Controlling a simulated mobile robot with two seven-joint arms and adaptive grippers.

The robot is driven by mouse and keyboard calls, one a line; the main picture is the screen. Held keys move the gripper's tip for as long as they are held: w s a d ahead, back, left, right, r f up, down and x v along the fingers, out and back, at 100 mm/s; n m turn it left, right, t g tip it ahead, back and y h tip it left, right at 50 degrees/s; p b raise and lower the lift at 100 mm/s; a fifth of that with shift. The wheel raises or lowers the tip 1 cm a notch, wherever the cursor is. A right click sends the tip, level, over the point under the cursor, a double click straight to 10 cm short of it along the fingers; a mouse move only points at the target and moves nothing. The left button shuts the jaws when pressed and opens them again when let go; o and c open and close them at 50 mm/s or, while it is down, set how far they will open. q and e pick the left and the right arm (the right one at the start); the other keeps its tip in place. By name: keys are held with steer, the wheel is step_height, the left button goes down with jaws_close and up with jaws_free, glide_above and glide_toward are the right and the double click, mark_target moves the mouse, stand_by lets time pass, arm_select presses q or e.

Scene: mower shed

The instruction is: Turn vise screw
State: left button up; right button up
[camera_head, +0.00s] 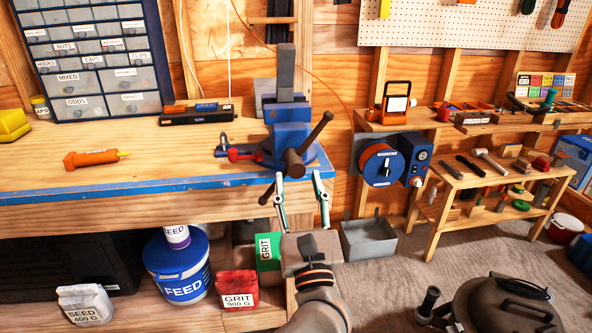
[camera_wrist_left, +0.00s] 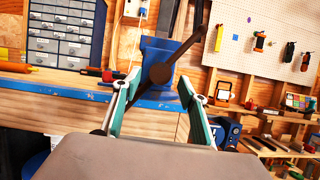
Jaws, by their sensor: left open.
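A blue bench vise (camera_head: 288,113) with grey upright jaws is fixed at the front edge of the workbench. Its brown screw head (camera_head: 293,163) faces me, with a slanted handle bar (camera_head: 321,127) through it, high at right and low at left. My left gripper (camera_head: 298,174) is open and empty in front of the screw, its green-and-white fingers spread either side and below. In the left wrist view the screw head (camera_wrist_left: 160,73) shows between and beyond the fingertips (camera_wrist_left: 156,84); I see no contact. The bar's lower end is partly hidden there. My right gripper is not in view.
An orange tool (camera_head: 92,158), a red-handled tool (camera_head: 242,154) and a black level (camera_head: 196,113) lie on the workbench (camera_head: 150,190). A blue reel unit (camera_head: 381,165) hangs right of the vise. Feed bucket (camera_head: 178,268) and boxes stand below.

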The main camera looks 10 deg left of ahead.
mark_target(296, 174)
arm_select(q)
steer(key=x, duration=0.3)
steer(key=shift+w+r, duration=0.1)
steer(key=shift+w, duration=0.05)
steer(key=shift+w+a, duration=0.15)
steer(key=shift+w, duration=0.15)
